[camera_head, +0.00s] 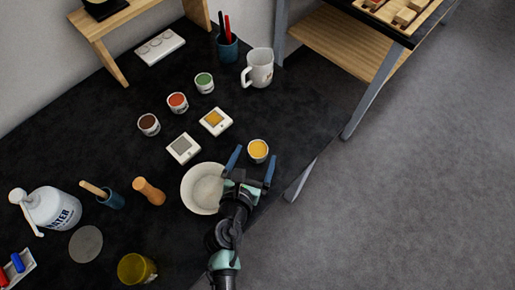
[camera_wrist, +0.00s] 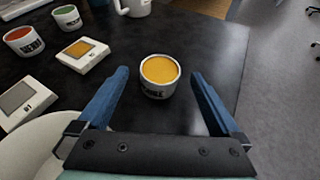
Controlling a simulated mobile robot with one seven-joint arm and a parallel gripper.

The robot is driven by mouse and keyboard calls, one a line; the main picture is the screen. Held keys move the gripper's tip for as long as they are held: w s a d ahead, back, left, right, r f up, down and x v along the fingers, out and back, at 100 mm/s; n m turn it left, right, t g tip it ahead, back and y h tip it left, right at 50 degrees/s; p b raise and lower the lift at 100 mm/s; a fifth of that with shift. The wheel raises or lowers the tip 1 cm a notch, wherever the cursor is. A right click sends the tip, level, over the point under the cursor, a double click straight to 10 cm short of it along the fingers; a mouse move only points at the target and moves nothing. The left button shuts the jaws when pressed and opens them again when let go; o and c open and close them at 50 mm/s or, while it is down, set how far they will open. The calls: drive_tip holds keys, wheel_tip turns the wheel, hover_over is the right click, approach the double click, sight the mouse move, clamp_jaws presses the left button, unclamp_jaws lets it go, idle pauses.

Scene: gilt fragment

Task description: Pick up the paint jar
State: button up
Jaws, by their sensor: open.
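A small white paint jar (camera_head: 258,151) with yellow-orange paint stands upright on the black table near its right edge. In the wrist view the yellow jar (camera_wrist: 160,76) sits between and just beyond the blue fingertips, with a dark label partly legible. My gripper (camera_head: 254,165) is open and empty, its fingers on either side of the line to the jar and apart from it. Other paint jars stand farther off: a green one (camera_head: 204,83), a red one (camera_head: 177,103) and a brown one (camera_head: 148,124).
A white bowl (camera_head: 190,190) lies left of and partly under my gripper. Two square sample tiles, a yellow one (camera_head: 216,121) and a grey one (camera_head: 184,148), lie left of the jar. A white pitcher (camera_head: 261,68) stands behind. The table right of the jar is clear to its edge.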

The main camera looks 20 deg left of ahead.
sight(260, 142)
drive_tip(key=shift+b+x, duration=0.3)
drive_tip(key=shift+x, duration=3)
drive_tip(key=shift+r, duration=0.1)
drive_tip(key=c, duration=1.6)
